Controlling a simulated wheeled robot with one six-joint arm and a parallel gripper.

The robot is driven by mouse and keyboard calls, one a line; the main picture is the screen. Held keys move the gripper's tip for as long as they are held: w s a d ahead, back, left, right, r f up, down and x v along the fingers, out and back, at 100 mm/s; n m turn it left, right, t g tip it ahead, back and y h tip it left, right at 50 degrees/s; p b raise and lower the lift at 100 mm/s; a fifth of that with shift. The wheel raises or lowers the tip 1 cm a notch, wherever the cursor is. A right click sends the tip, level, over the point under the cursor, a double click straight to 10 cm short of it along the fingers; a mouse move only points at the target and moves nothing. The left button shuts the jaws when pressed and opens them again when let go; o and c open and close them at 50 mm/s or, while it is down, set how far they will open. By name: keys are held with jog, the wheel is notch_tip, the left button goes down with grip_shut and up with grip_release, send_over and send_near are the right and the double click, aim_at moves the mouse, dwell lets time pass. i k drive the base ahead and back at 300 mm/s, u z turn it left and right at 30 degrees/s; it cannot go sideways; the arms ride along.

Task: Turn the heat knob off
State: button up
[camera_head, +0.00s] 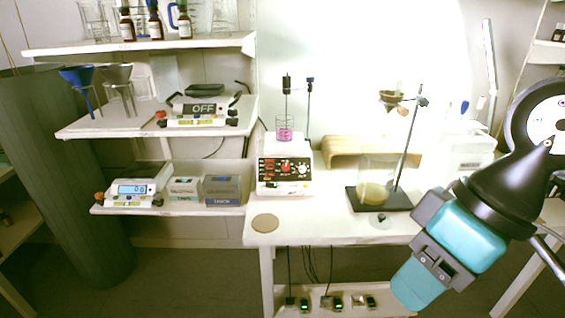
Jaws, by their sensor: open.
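The white hotplate stirrer (284,186) stands on the white bench at centre. Its dark front panel (285,169) carries a few small red and white controls. Which one is the heat knob, and where it points, is too small to tell. A small beaker of pink liquid (285,131) sits on its top plate. My teal and black gripper (418,284) is at the lower right, angled down and left, well apart from the stirrer. It is open, and no held object shows; its fingertips are hard to make out.
Right of the stirrer are a wooden stand (348,146), a beaker of yellowish liquid (373,192) and a tilted rod on a black base (397,196). A round tan disc (265,222) lies at the bench's front left. Shelves with scales (131,189) are left. The bench before the stirrer is mostly clear.

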aim_at(285, 167)
jog(key=z, duration=0.1)
jog(key=k, duration=0.4)
jog(key=u, duration=1)
jog(key=i, duration=1.2)
jog(key=u, duration=0.15)
